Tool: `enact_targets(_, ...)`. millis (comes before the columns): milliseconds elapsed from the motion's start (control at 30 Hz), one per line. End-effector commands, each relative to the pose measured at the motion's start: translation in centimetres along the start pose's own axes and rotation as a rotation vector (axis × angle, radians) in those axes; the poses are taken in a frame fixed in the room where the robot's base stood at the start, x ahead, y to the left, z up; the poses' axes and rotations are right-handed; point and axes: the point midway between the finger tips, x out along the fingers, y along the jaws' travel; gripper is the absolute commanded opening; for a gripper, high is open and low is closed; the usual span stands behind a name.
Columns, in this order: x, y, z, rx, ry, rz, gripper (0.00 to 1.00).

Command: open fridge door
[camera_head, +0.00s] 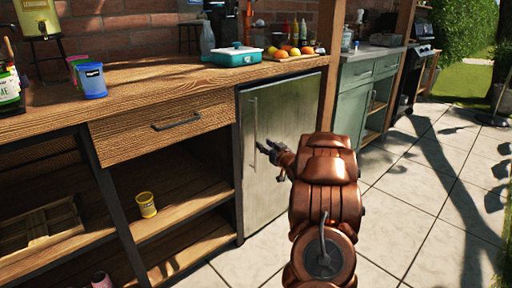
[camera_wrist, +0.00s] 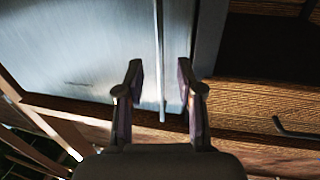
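The fridge door (camera_head: 282,140) is a brushed metal panel under the wooden counter, and it is shut. Its thin vertical handle (camera_head: 254,132) runs along the door's left side. My gripper (camera_head: 262,148) is in front of the door near the handle in the head view. In the wrist view my gripper (camera_wrist: 160,75) is open, with its two fingers spread.
A wooden drawer (camera_head: 165,125) with a dark handle is left of the fridge, above open shelves with a yellow cup (camera_head: 146,205). A teal container (camera_head: 232,56) and a fruit tray (camera_head: 290,58) are on the counter. Tiled floor (camera_head: 410,215) to the right is clear.

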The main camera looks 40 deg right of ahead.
Motion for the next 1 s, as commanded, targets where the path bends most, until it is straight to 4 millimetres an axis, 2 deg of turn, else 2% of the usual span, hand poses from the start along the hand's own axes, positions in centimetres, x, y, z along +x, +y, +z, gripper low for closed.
enact_targets(167, 0.5, 0.1, 0.4, 0.003, 0.012, -0.01, 0.37)
enact_targets(700, 6.5, 0.1, 0.4, 0.003, 0.009, -0.009, 0.37)
enact_targets(1000, 7.7, 0.1, 0.1, 0.003, 0.011, -0.007, 0.37)
